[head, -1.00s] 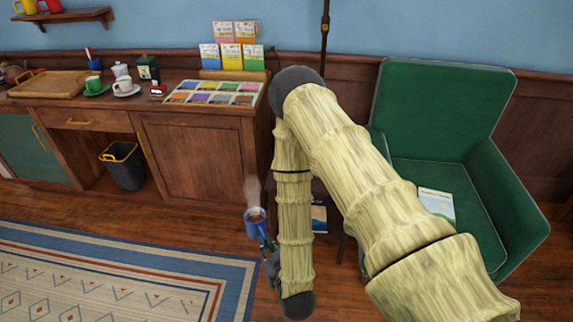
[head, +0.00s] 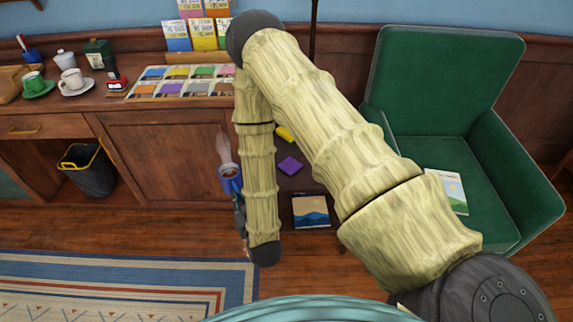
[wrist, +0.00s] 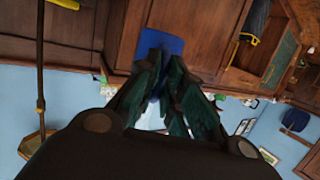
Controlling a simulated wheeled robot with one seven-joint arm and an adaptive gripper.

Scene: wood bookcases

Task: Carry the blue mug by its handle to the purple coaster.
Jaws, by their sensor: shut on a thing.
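The blue mug (head: 231,184) holds a brown drink and steams. It is held in the air left of my forearm and looks about upright in the head view. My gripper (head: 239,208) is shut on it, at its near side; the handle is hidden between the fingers. In the wrist view, the fingers (wrist: 168,82) close on the mug, whose blue side (wrist: 168,45) shows beyond them. The purple coaster (head: 290,166) lies on a low dark wood table, right of my forearm and of the mug.
A yellow object (head: 285,134) lies behind the coaster, and a book (head: 311,211) with a landscape cover lies in front. A green armchair (head: 440,90) stands right. A wood cabinet (head: 165,150) with cups and a sample tray stands left. A dark bin (head: 86,170) sits under it.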

